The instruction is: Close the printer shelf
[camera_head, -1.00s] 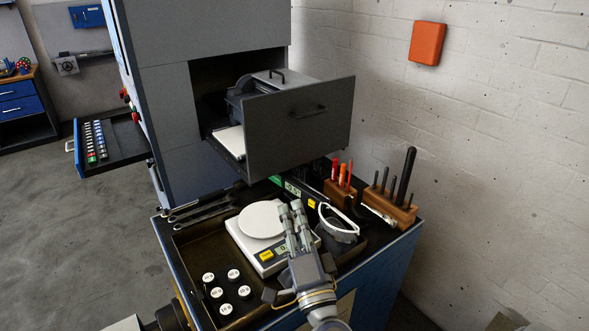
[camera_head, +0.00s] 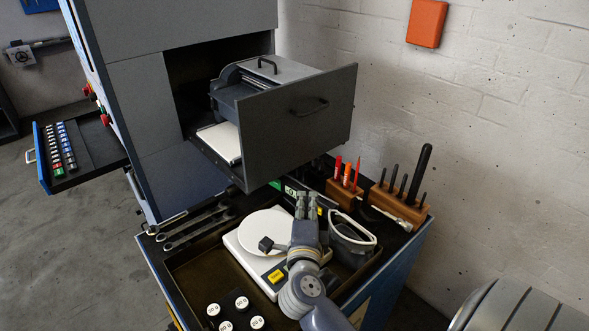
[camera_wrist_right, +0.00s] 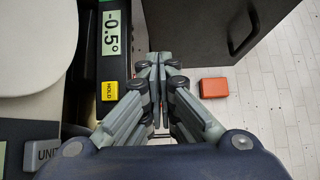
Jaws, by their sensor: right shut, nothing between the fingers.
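My right gripper (camera_head: 307,197) is shut and empty, below the shelf front and over the cart with the scale. In the right wrist view its fingertips (camera_wrist_right: 153,60) are together, and the shelf's dark front panel (camera_wrist_right: 195,40) shows at upper right, apart from them. My left gripper is not in view.
The cart below carries a white scale (camera_head: 262,232), several white-topped weights (camera_head: 226,326), wrenches (camera_head: 195,228), a pen block (camera_head: 344,193) and a tool block (camera_head: 398,205). A blue side drawer (camera_head: 88,150) stands open at left. An orange box (camera_head: 427,23) hangs on the wall.

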